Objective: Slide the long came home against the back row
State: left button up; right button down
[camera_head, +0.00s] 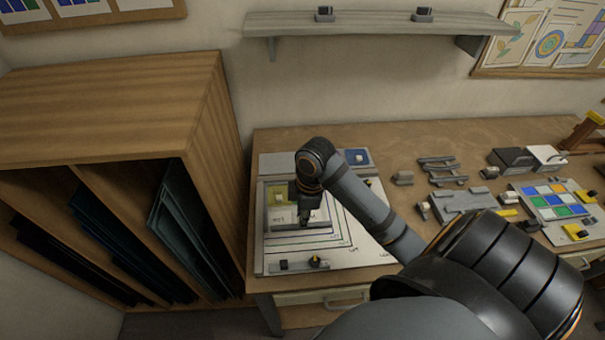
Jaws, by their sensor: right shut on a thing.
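My right gripper (308,215) points down over the white layout board (350,250), at the left part of the bench. It is shut on a thin grey strip, which looks like the long came (285,234); the fingers and wrist hide part of it. I cannot tell whether the strip touches the yellow piece. My left gripper is not in view.
Right of my arm are grey strips (440,168), a grey block (462,203) and a colored glass panel (553,200). A wooden rack (115,110) stands close on the left.

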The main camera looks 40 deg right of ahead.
jog(key=shift+f+b, duration=2.35)
jog(key=shift+f, duration=1.65)
dwell(4.0)
